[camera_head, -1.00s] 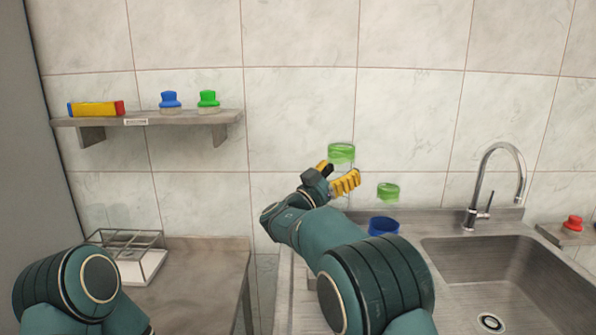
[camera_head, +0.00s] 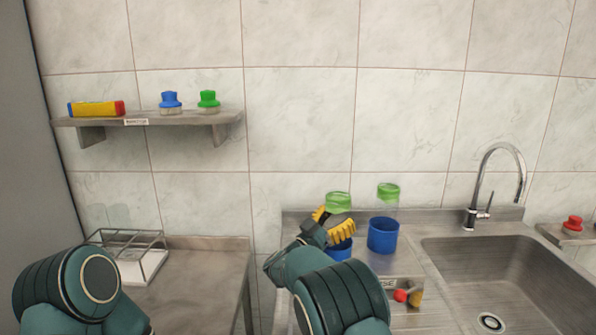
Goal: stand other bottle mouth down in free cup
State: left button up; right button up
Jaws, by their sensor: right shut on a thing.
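My right gripper (camera_head: 333,228) is shut on a clear bottle with a green band (camera_head: 338,203) at its upper end. The bottle stands about upright, green end up. A blue cup (camera_head: 340,251) shows directly below the gripper, partly hidden by it. I cannot tell whether the bottle's lower end is inside the cup or just above it. Beside it on the right, a second blue cup (camera_head: 383,236) holds another clear bottle with a green band (camera_head: 388,191) on top. My left arm shows at the lower left, but its gripper is out of view.
A sink (camera_head: 505,270) with a tall faucet (camera_head: 500,170) lies to the right. Small red (camera_head: 400,295) and yellow (camera_head: 416,298) things sit near a label in front of the cups. A wire rack (camera_head: 130,250) stands at left, below a wall shelf (camera_head: 200,118) with stoppers.

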jog(key=shift+f, duration=0.2)
jog(key=shift+f, duration=0.3)
jog(key=shift+d, duration=0.1)
jog(key=o, duration=0.9)
jog(key=shift+o, duration=0.2)
